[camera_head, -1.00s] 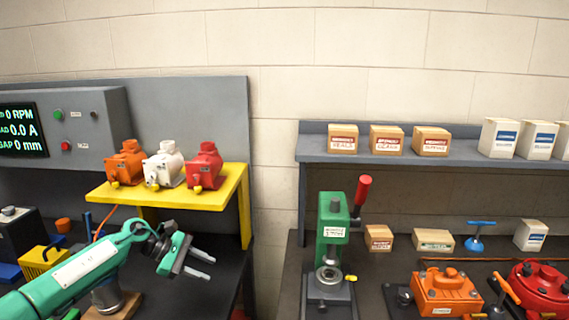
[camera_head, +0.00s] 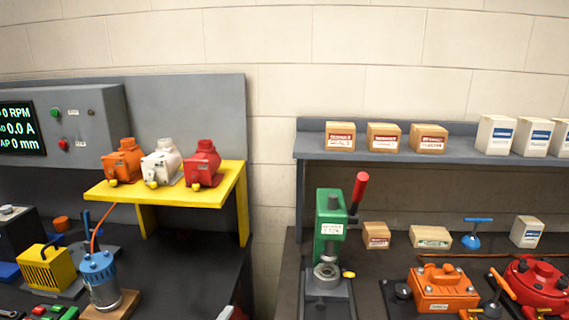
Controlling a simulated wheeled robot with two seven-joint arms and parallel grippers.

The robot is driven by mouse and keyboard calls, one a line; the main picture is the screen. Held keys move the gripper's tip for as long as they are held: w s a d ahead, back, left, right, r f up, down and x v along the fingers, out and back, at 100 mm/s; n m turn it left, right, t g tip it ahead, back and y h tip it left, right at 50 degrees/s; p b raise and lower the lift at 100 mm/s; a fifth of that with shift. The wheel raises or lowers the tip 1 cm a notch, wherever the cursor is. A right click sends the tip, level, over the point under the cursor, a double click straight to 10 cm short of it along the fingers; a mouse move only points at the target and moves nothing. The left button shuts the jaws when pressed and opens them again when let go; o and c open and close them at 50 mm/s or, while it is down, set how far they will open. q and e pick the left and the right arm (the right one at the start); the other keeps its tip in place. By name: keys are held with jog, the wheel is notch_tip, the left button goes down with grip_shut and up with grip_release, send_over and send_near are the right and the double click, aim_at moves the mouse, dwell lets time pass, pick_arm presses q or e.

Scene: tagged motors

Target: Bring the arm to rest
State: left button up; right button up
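Neither of my grippers is in the head view, and no green arm link shows over the left bench. A blue-grey motor (camera_head: 100,278) stands upright on a wooden board (camera_head: 125,303) on the left bench, in plain sight. An orange motor (camera_head: 122,160), a white motor (camera_head: 163,165) and a red motor (camera_head: 203,165) stand in a row on the yellow shelf (camera_head: 215,197).
A yellow block-shaped unit (camera_head: 45,268) sits left of the blue-grey motor. The dark left bench (camera_head: 190,275) is clear below the yellow shelf. A green press (camera_head: 330,235) with a red-handled lever, an orange housing (camera_head: 442,290) and a red housing (camera_head: 540,285) stand on the right bench.

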pick_arm(q)
jog(key=s+a+f+n+g+y, duration=0.1)
jog(key=s+a+f+n+g, duration=0.4)
jog(key=s, duration=0.6)
jog(key=s+a+f+n+g+y, duration=0.2)
jog(key=s+f+n+g, duration=0.15)
jog(key=s+n, duration=0.45)
jog(key=s+a+f+n+g+y, duration=0.1)
jog(key=s+a+f+n+g, duration=0.3)
jog(key=s, duration=0.9)
notch_tip(320, 180, down, 29)
jog(key=d+g, duration=0.2)
jog(key=s+a+f, duration=0.2)
jog(key=s+f, duration=0.7)
jog(key=f, duration=0.1)
jog(key=s+a+f+m, duration=0.1)
jog(key=s+a+f, duration=0.1)
jog(key=s+f, duration=0.8)
jog(key=shift+s+f+g, duration=0.2)
jog(key=shift+f+g, duration=0.25)
